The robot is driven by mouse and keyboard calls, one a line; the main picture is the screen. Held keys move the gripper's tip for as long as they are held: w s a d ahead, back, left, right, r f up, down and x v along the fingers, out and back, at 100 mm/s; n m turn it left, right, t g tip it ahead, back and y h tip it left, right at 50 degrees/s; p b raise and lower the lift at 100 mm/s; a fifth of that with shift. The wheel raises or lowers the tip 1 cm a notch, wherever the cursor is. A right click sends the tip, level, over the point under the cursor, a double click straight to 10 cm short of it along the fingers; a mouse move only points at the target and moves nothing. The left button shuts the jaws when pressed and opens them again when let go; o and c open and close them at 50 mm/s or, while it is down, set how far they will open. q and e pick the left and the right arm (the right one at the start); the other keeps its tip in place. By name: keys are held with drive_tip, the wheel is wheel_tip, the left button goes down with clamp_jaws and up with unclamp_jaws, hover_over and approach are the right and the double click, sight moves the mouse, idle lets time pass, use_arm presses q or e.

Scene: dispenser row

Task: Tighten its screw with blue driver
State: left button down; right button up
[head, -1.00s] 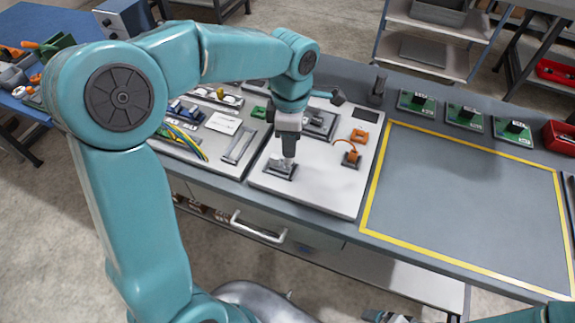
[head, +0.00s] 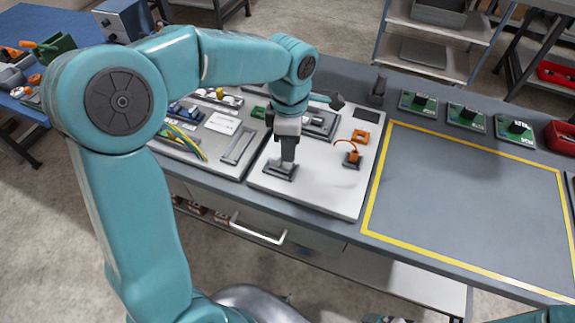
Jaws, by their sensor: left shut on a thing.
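My left gripper (head: 287,161) points straight down over the pale board (head: 330,190) on the bench. It is shut on a small grey piece at the dark block (head: 281,173) near the board's front left; the fingers hide most of that piece. I cannot make out a screw. I cannot identify a blue driver; a teal bar with a dark end (head: 337,101) shows just behind my left wrist. Of my right arm, only a teal part shows at the bottom right. A dark bit at the bottom edge may be its gripper, too cut off to read.
An orange part (head: 352,158) and an orange block (head: 361,136) lie on the board's right. A left board (head: 190,151) holds wires and small parts. Green circuit boards (head: 467,117) line the back. The yellow-outlined area (head: 460,195) is empty. A red bin (head: 562,135) stands far right.

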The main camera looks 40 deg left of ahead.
use_arm(q)
drive_tip(key=m, duration=0.4)
drive_tip(key=shift+r+p, duration=0.1)
drive_tip(key=shift+p, duration=0.3)
drive_tip(key=m, duration=0.3)
drive_tip(key=shift+s, duration=0.1)
drive_tip(key=m, duration=0.2)
drive_tip(key=shift+m+p, duration=0.3)
drive_tip(key=shift+p, duration=0.1)
drive_tip(key=m, duration=0.4)
drive_tip(key=shift+m+p, duration=0.3)
drive_tip(key=m, duration=0.2)
drive_tip(key=shift+m+p, duration=0.3)
drive_tip(key=shift+p, duration=0.05)
drive_tip(key=m, duration=0.4)
drive_tip(key=shift+s+a+p, duration=0.1)
drive_tip(key=shift+p, duration=0.25)
drive_tip(key=m, duration=0.3)
drive_tip(key=shift+p, duration=0.4)
drive_tip(key=m, duration=0.4)
drive_tip(key=shift+p, duration=0.35)
